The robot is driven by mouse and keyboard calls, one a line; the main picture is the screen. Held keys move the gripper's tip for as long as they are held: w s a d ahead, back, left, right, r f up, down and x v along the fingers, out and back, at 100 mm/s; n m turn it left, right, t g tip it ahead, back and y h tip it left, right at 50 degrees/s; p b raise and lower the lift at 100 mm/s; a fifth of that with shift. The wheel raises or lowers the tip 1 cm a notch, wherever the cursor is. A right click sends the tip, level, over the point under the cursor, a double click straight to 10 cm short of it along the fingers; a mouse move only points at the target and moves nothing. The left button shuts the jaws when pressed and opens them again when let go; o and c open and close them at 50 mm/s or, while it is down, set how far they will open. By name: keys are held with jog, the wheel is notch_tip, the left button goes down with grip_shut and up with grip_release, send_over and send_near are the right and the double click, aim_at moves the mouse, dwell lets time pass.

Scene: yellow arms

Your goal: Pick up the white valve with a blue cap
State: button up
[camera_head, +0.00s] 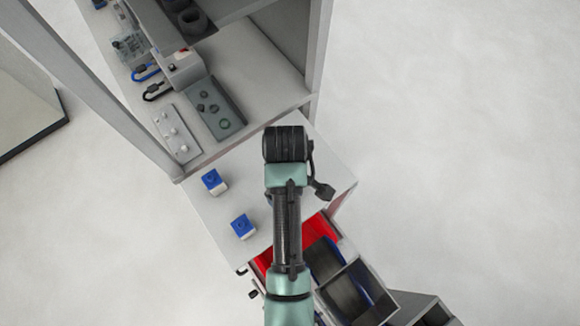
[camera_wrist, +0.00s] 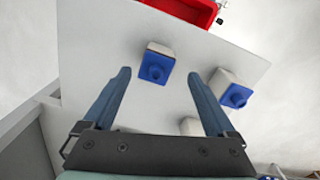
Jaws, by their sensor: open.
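Two white valves with blue caps stand on a light grey surface. In the head view one valve (camera_head: 214,184) is farther back and the other (camera_head: 242,227) is nearer the front edge. The wrist view shows one blue-capped valve (camera_wrist: 156,66) between the fingertips in the picture and another (camera_wrist: 233,89) to the right, outside the right finger. My gripper (camera_wrist: 158,75) is open and empty, its fingers spread above the surface. A third white object (camera_wrist: 190,126) is partly hidden by my gripper's base. The fingers cannot be made out in the head view.
A grey shelf unit behind holds a dark tray (camera_head: 214,108) of small parts, a light plate (camera_head: 178,134) and carabiners. Red bins (camera_head: 318,230) and dark bins are at the front below the surface's edge. Open floor lies to the right.

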jog(key=shift+d+f+p, duration=0.2)
jog(key=shift+f+p, duration=0.15)
jog(key=shift+f, duration=0.9)
jog(key=shift+d+f+p, duration=0.2)
jog(key=shift+f+p, duration=0.1)
jog(key=shift+f, duration=0.95)
grip_shut()
